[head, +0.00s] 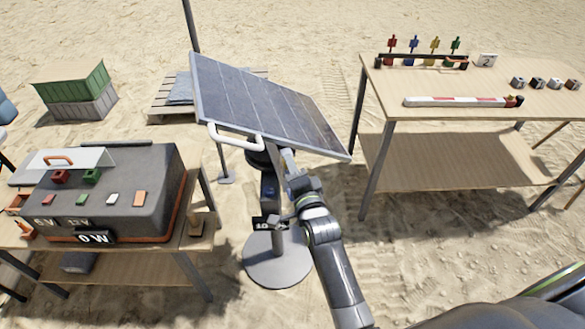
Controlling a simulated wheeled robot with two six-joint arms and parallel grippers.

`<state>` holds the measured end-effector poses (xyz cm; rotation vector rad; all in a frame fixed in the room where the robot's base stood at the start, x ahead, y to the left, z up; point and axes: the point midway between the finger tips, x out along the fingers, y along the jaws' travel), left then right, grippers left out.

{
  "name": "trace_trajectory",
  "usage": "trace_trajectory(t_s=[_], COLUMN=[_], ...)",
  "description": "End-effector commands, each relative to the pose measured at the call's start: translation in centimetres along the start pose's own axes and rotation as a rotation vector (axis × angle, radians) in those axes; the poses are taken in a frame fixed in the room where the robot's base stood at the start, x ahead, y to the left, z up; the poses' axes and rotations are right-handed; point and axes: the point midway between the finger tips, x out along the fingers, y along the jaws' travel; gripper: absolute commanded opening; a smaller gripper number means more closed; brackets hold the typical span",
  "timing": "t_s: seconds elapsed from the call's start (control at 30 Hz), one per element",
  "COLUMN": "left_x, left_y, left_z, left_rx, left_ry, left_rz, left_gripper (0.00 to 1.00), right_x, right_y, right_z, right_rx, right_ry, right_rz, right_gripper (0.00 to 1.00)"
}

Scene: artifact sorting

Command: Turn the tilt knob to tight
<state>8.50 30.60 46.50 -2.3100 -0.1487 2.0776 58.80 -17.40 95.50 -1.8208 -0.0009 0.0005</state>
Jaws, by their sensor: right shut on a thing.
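The solar panel (265,100) is tilted on a post (268,205) with a round grey base (278,263). A white handle (234,138) sticks out from its lower left edge. My right gripper (289,175) is at the top of the post, just under the panel, and is shut on the tilt knob. The knob is mostly hidden by the gripper, so its setting cannot be read. A small black sign (268,223) is on the post below, partly behind my right wrist. My left gripper is not in view.
A table (390,90) at the right holds colored flags, a striped bar (460,101) and small blocks. A grey case (120,205) with a "0 W" display (94,238) stands on the left table.

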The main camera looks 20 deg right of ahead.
Motion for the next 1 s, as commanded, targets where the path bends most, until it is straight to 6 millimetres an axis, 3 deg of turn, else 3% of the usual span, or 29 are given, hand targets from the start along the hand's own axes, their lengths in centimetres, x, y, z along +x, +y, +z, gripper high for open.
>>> trace_trajectory(t_s=[0.7,0.73,0.87,1.0], left_x=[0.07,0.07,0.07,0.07], left_y=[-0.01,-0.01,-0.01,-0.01], left_z=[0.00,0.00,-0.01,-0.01], left_rx=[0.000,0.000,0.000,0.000], left_ry=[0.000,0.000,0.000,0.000], left_rz=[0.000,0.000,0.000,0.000], left_gripper=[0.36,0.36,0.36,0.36], right_x=[-0.04,-0.04,-0.03,-0.05], right_y=[0.18,0.18,0.16,0.26], right_z=[0.06,0.06,0.05,0.07], right_rx=[0.072,0.072,0.071,0.070], right_ry=[-0.001,-0.001,-0.001,-0.002], right_rz=[0.004,0.004,0.004,0.006], right_gripper=[0.07,0.34,0.51,0.52])
